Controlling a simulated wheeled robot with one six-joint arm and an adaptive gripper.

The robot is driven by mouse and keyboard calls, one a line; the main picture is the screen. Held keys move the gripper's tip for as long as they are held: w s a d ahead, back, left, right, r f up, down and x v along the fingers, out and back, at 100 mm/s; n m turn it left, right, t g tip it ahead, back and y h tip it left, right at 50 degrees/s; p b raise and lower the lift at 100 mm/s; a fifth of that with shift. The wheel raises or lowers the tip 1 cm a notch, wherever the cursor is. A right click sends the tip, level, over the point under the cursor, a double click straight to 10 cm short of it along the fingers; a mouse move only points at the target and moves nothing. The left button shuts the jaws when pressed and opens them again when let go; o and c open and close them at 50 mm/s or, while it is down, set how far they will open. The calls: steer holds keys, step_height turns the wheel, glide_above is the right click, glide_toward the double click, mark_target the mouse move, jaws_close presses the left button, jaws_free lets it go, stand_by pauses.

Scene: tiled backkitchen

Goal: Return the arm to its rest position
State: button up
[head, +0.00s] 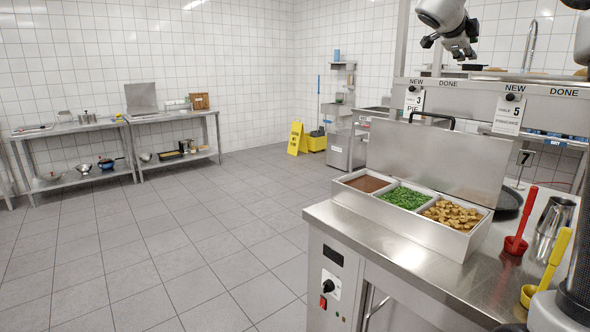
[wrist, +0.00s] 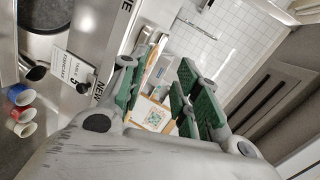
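My gripper (head: 455,48) hangs at the top right of the head view, in the air above the steel order rail (head: 462,97). In the wrist view, my gripper (wrist: 168,85) shows its green finger pads spread apart, with a gap between them. Nothing is held there. A patterned card or box (wrist: 154,115) shows beyond the fingers, and I cannot tell what it is. Most of my arm is outside the head view.
The steel counter (head: 330,215) carries a topping container (head: 362,205), a red ladle (head: 520,225) and a yellow ladle (head: 550,270). Order tickets (head: 508,115) hang from the rail. Open tiled floor (head: 190,235) lies left. A yellow wet-floor sign (head: 295,138) stands behind.

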steer(key=s+a+r+n+t+y, duration=0.45)
steer(key=a+n+t, duration=0.25)
steer(key=n, duration=0.3)
steer(key=s+a+f+n+y, duration=0.5)
steer(key=a+f+n+y, duration=0.1)
steer(key=n, duration=0.1)
steer(key=s+a+f+n+g+y, duration=0.4)
steer(key=s+f+n, duration=0.1)
steer(key=s+f, duration=0.6)
steer(key=s+d+f+n+g+h, duration=0.1)
steer(key=s+f+g, duration=0.3)
steer(key=s+f, duration=0.5)
steer(key=s+d+f+n+g+h, duration=0.2)
steer(key=s+d+f+g, duration=0.2)
steer(key=s+f, duration=0.5)
steer(key=shift+s+d+f+n+g, duration=0.25)
steer(key=shift+s+n+g, duration=0.15)
steer(key=shift+s, duration=0.8)
steer(key=shift+w+r+h, duration=0.1)
steer(key=shift+w+h, duration=0.05)
steer(key=shift+h, duration=0.1)
